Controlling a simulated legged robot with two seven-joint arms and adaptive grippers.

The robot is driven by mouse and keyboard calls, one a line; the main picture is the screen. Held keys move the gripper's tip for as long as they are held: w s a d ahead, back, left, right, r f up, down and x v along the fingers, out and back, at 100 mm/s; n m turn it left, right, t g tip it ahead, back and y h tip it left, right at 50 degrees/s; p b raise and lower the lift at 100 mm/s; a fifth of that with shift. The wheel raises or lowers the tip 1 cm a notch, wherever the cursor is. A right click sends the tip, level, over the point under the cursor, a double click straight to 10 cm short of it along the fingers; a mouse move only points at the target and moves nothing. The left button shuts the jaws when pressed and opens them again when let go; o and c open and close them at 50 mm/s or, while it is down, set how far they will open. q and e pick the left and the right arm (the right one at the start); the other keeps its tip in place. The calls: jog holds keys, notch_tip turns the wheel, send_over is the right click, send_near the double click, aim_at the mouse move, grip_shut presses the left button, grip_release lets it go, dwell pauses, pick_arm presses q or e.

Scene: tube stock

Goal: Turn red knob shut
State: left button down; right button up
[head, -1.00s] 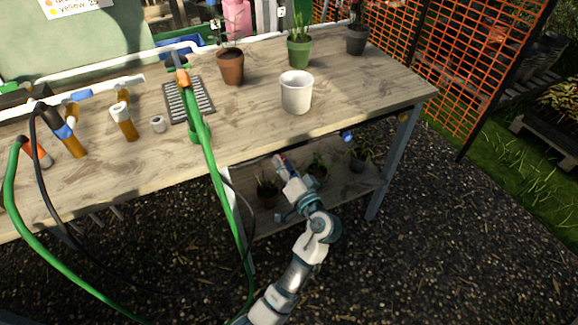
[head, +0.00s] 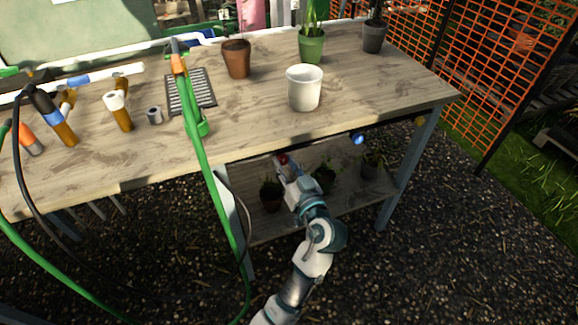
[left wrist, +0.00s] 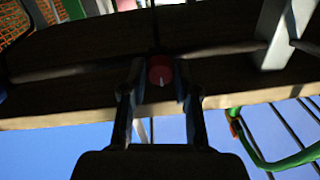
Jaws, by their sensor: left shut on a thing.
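The red knob (head: 283,159) sits under the front edge of the workbench, mostly hidden behind my left gripper (head: 282,168). In the left wrist view the red knob (left wrist: 160,70) is round, with a pale pointer mark. There the two fingers of my left gripper (left wrist: 159,75) stand on either side of it, shut on it. How far the knob is turned is hard to tell. My right gripper is in neither view.
A blue knob (head: 358,138) and a yellow knob (head: 420,120) sit farther right along the bench front. A white pot (head: 304,88) stands on the bench (head: 380,85) above. A green hose (head: 215,185) hangs left of my arm. Potted plants stand on the lower shelf.

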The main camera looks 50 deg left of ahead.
pick_arm(q)
jog(key=shift+w+f, duration=0.1)
jog(key=shift+f, duration=0.1)
jog(key=c, duration=1.3)
grip_release()
jog(key=o, duration=0.5)
jog(key=shift+w+f, duration=0.1)
jog(key=shift+c, duration=0.2)
jog(key=shift+s+d, duration=0.2)
jog(key=shift+d, duration=0.15)
jog(key=v, duration=1.1)
